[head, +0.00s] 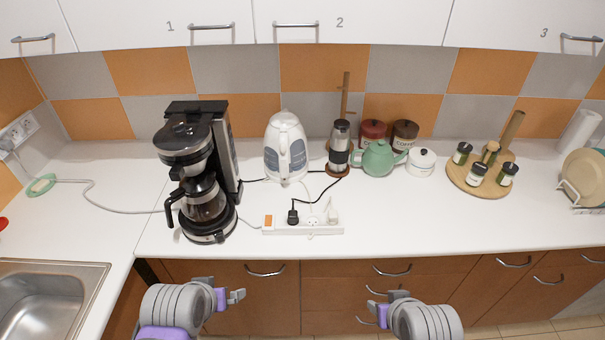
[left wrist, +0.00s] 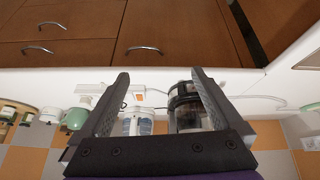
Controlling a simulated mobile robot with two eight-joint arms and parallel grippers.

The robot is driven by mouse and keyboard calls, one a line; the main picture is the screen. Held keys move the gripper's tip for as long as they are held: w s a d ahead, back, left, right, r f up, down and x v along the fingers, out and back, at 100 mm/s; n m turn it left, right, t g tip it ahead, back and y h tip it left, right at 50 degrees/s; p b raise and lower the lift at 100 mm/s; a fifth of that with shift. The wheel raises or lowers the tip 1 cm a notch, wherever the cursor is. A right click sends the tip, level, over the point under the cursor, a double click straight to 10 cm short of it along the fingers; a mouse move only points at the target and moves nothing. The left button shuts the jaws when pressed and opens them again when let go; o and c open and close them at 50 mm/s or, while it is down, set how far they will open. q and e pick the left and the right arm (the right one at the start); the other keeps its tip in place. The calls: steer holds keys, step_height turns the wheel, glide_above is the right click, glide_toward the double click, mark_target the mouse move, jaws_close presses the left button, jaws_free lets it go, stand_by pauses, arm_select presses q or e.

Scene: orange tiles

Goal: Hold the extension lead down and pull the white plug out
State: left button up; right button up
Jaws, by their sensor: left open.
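My left gripper (head: 223,293) is open and empty, in front of the counter edge and apart from the lead. My right gripper (head: 382,307) appears open and empty, also in front of the edge. The left wrist view shows the lead's switch end (left wrist: 138,94) upside down between the open fingers; a finger hides part of the lead.
A coffee maker (head: 200,170) stands left of the lead, with a grey cable beside it. Behind are a kettle (head: 286,148), a steel grinder (head: 339,148) and a green teapot (head: 378,159). A spice board (head: 461,182) is at right. The counter's front right is clear.

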arm_select(q)
steer(key=w+d+r+n+g, duration=0.25)
steer(key=w+r+n, duration=0.25)
steer(key=w, duration=0.4)
steer(key=n+g, duration=0.4)
steer(key=n, duration=0.8)
glide_above(303, 220)
step_height(303, 220, down, 5)
steer(key=shift+t, duration=0.25)
step_height(303, 220, down, 11)
steer(key=shift+s+r, duration=0.1)
jaws_close()
jaws_free()
